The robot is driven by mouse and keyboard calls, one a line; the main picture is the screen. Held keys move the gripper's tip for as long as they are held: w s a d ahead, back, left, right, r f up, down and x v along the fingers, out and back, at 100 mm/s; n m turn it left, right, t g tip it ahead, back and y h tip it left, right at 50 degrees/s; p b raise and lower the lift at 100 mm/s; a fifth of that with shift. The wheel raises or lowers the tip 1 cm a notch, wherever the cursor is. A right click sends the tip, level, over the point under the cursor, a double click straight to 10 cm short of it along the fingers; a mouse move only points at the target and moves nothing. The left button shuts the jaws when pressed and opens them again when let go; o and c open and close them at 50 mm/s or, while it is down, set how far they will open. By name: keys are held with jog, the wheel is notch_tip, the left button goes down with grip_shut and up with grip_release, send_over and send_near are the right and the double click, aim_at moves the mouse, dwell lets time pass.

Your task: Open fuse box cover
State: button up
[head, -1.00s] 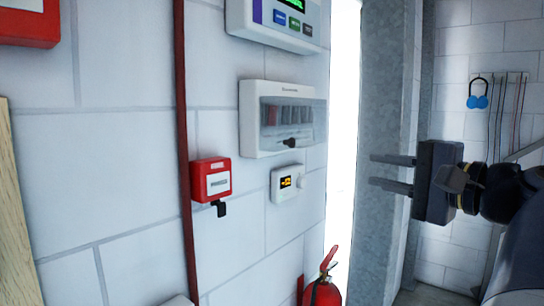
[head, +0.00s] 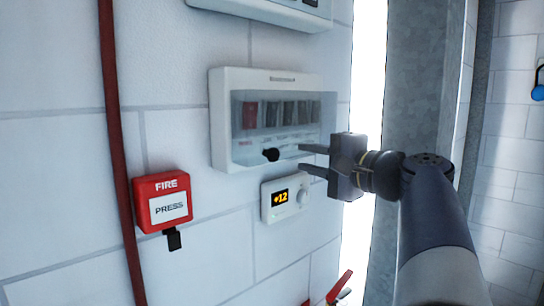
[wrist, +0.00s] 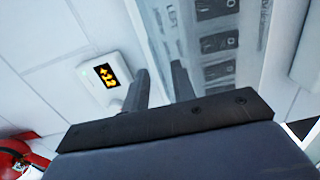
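The white fuse box (head: 220,120) is on the wall in the middle of the head view. Its clear cover (head: 285,112) is shut over a row of several switches, and a black knob (head: 271,155) sits at the cover's lower edge. My gripper (head: 302,158) is open and empty, its fingers pointing left, just right of the knob and near the box's lower right. In the wrist view the two fingers stand apart, and the cover with its switches (wrist: 215,70) shows behind the right finger. The knob is not seen in the wrist view.
A red fire call point (head: 163,202) is at lower left. A red extinguisher (head: 338,288) stands below. A grey metal post is at right.

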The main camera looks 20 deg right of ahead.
grip_shut()
dwell(1.4)
